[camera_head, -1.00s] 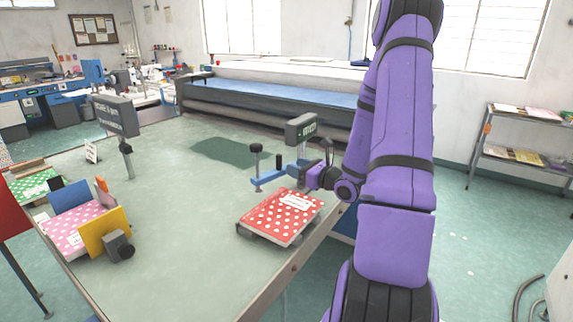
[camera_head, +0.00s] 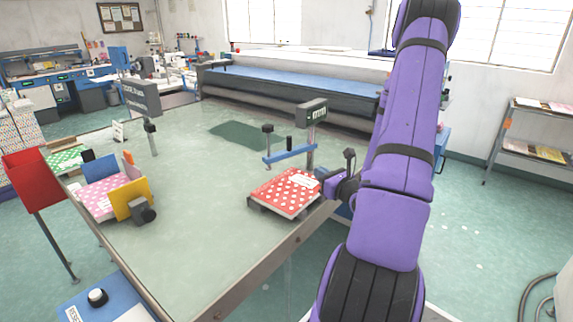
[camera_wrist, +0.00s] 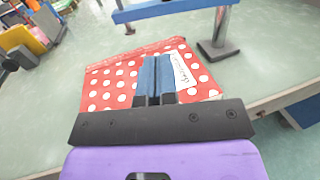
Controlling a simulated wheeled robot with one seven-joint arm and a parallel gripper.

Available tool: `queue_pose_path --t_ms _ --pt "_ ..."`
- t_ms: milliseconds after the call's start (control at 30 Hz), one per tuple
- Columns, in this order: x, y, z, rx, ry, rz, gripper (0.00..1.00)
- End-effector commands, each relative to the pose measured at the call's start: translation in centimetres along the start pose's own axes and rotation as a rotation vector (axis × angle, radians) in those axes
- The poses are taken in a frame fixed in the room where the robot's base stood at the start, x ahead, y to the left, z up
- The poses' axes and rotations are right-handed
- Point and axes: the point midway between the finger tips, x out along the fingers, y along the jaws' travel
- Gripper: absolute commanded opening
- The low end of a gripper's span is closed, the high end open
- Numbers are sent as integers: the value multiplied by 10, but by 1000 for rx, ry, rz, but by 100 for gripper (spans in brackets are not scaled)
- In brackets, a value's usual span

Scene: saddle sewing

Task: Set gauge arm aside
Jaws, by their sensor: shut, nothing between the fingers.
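The gauge arm is a blue bar (camera_head: 290,155) with a black-topped post at its left end and a dark knob on top. It reaches from the grey stand with a dark sign head (camera_head: 312,112), beyond the red polka-dot stack (camera_head: 286,190). In the wrist view, the blue bar (camera_wrist: 170,9) crosses the top, beyond the fingertips and apart from them. My gripper (camera_head: 322,173) is at the right side of the red stack. In the wrist view its blue fingers (camera_wrist: 157,62) are together and empty, in front of the dotted cover. Whether they touch it I cannot tell.
A second sign stand (camera_head: 142,98) and a pink dotted stack with blue and yellow plates (camera_head: 100,203) are at the table's left. A dark green mat (camera_head: 240,135) lies behind. The table's middle (camera_head: 200,200) is clear. A red tray on a stand (camera_head: 33,178) is left.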

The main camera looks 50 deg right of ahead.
Motion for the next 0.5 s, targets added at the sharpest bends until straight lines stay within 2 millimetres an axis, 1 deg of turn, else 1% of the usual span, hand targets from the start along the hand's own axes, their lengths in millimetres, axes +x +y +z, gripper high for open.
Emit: queue_pose_path --t_ms 67,167,267,500 --pt "1 -2 -1 -1 0 -11 0" --pt "11 -1 -1 -3 -1 -9 0" --pt "28 -1 0 -3 -2 -8 0" --pt "73 -1 -1 -1 -2 -8 0"
